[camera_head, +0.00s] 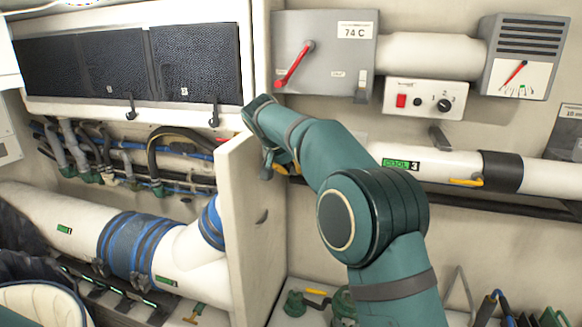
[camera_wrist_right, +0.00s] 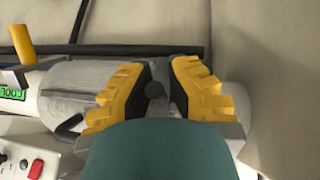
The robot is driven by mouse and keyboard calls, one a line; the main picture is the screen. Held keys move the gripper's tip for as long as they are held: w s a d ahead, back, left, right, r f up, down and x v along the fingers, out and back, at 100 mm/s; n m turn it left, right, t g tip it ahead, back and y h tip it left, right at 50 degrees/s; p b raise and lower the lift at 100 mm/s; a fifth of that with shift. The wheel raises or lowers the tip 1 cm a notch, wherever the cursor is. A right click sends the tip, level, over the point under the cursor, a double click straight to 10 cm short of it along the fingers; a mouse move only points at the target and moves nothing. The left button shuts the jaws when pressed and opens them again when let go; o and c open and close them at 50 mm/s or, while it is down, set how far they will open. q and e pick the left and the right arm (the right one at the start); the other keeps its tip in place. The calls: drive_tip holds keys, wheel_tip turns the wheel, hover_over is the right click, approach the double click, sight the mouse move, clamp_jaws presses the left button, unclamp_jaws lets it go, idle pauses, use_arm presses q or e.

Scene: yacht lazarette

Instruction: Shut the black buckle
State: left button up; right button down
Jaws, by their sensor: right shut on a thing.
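My right arm crosses the middle of the head view, and its gripper (camera_head: 284,167) is partly hidden behind the arm beside the upright pale panel. In the right wrist view, the yellow fingers of my right gripper (camera_wrist_right: 158,88) are closed around a small dark round piece (camera_wrist_right: 153,92), in front of a grey cylinder (camera_wrist_right: 75,95). I cannot tell whether this piece belongs to the black buckle. A dark latch-like tab (camera_head: 438,137) stands at the white pipe (camera_head: 440,165) in the head view. My left gripper is not in view.
The pale panel (camera_head: 243,225) stands close left of my right gripper. A grey box with a red lever (camera_head: 322,55) and a control box with a red switch (camera_head: 425,98) hang above. A locker with dark latches (camera_head: 130,105) is at left. Valves (camera_head: 297,303) sit below.

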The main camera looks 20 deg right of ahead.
drive_tip(key=shift+d, duration=0.25)
drive_tip(key=c, duration=1)
unclamp_jaws()
drive_tip(key=shift+f, duration=0.1)
drive_tip(key=shift+d, duration=0.15)
drive_tip(key=shift+a, duration=0.25)
drive_tip(key=shift+s+a+r, duration=0.1)
drive_tip(key=shift+a+r, duration=0.1)
drive_tip(key=shift+r, duration=0.2)
drive_tip(key=v, duration=1.1)
drive_tip(key=shift+d, duration=0.2)
drive_tip(key=shift+s, duration=0.1)
